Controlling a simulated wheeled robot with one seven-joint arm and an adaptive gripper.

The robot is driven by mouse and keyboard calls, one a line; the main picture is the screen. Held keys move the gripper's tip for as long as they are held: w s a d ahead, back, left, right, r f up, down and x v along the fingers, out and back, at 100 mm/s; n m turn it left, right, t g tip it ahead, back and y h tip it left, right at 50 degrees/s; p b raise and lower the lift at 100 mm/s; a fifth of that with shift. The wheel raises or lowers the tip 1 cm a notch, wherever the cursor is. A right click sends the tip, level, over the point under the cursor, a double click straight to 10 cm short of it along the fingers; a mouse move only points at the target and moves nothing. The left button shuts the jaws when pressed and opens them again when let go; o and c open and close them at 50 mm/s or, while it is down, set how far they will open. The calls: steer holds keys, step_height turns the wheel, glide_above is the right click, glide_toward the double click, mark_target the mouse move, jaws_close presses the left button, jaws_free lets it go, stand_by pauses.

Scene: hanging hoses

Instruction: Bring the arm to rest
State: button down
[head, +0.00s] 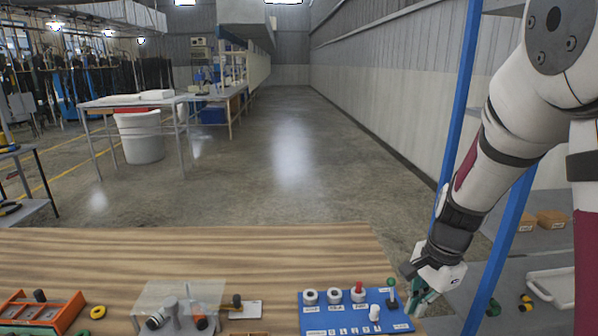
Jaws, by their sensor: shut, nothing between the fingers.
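My arm (500,150) comes down from the upper right of the head view, bent, with its wrist low. My gripper (418,302) points downward at the right end of the blue board and is shut and empty. Its fingertips are small and partly blend with the board's edge, so I cannot tell whether they touch anything.
An orange tray (45,312) and a clear box (180,298) stand left. Blue shelf posts (510,235) stand close by my arm. The table's rear is clear.

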steer(key=s+a+r+n+t, duration=0.1)
steer(key=s+a+r+n, duration=0.1)
steer(key=s+r+n, duration=0.3)
steer(key=s+a+r+n+t, duration=0.1)
steer(key=s+a+r+n, duration=0.15)
steer(key=r, duration=0.45)
steer(key=s+r+n+t, duration=0.1)
steer(key=s+r+n, duration=0.1)
steer(key=s, duration=0.4)
steer(key=s+a+r+n+t+h, duration=0.1)
steer(key=s+r+n, duration=0.2)
steer(key=s+n, duration=0.2)
steer(key=shift+s+a+r, duration=0.15)
steer(key=shift+s+r, duration=0.05)
steer(key=shift+s, duration=0.7)
